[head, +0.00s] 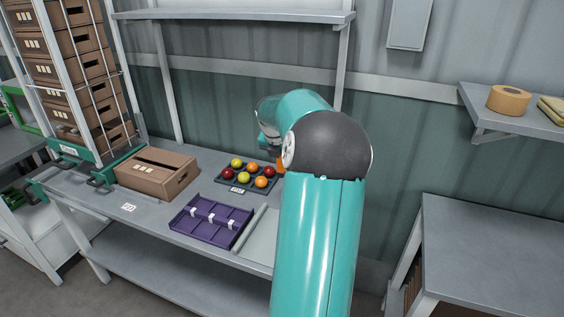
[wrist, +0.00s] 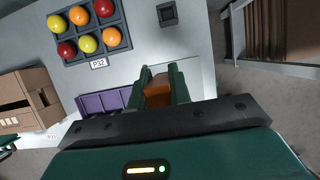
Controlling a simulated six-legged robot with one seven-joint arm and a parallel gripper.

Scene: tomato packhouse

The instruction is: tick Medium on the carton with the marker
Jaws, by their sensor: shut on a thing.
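The carton (head: 150,178) is brown, with a dark slot-like opening on top, and stands on the left of the grey bench. It also shows at the left edge of the wrist view (wrist: 38,88). No tick boxes can be read on it. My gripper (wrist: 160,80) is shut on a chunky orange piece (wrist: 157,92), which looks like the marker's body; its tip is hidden. In the head view my arm hides most of the gripper, and a bit of orange (head: 280,165) shows beside it. The gripper is well to the right of the carton.
A dark tray (head: 228,184) of red, yellow and orange tomatoes lies behind a purple divided tray (head: 208,226). A rack of stacked brown crates (head: 75,75) stands at the left. A shelf (head: 232,16) runs above; another bench (head: 490,245) is at the right.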

